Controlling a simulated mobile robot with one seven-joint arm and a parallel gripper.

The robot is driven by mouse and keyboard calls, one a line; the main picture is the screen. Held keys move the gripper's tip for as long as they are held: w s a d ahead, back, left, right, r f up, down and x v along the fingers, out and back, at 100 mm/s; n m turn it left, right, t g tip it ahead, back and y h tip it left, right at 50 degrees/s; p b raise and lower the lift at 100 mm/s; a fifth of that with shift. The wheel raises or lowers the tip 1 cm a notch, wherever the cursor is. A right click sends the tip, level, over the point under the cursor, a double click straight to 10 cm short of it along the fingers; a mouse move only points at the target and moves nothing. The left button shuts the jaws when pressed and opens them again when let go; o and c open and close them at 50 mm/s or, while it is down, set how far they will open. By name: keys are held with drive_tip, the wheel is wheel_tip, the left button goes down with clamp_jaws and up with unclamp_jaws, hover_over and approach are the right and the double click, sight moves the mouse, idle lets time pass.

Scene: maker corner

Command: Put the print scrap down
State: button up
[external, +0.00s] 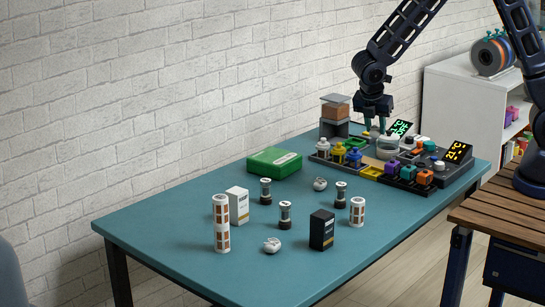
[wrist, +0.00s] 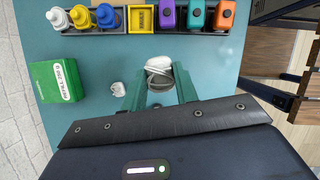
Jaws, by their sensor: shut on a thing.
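My gripper (external: 377,130) hangs over the far part of the teal table (external: 175,232), pointing down. In the wrist view its two green fingers (wrist: 160,88) are closed on a pale grey-white, rounded print scrap (wrist: 158,73). The fingers hide part of its sides. In the external view the held scrap is too small to make out clearly. Another small white scrap (wrist: 117,88) lies on the table left of the fingers; it also shows in the external view (external: 320,184). A similar white scrap (external: 271,245) lies nearer the front.
A green box (external: 274,162) lies left of the gripper. A rack holds bottles (external: 338,153), a yellow bin (wrist: 141,18) and coloured pieces (external: 408,172). White-and-brown cylinders (external: 221,223), dark-capped jars (external: 285,214), a white box (external: 238,205) and a black box (external: 321,230) stand in front.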

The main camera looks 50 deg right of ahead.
drive_tip(key=shift+w+r, duration=0.2)
drive_tip(key=shift+r, duration=0.6)
drive_tip(key=w+a+r+n, duration=0.1)
drive_tip(key=w+a, duration=0.1)
drive_tip(key=w, duration=0.6)
drive_tip(key=w+a+r+n, duration=0.2)
drive_tip(key=w+a, duration=0.1)
drive_tip(key=w, duration=0.6)
drive_tip(key=r+n+t+y, duration=0.1)
drive_tip(key=r+n+t, duration=0.1)
drive_tip(key=n, duration=0.1)
hover_over(274, 154)
drive_tip(key=s+a, duration=0.1)
wheel_tip(274, 154, down, 20)
drive_tip(key=shift+s+r, duration=0.15)
drive_tip(key=shift+r, duration=0.1)
drive_tip(key=shift+f, duration=0.15)
drive_tip(key=o, duration=0.9)
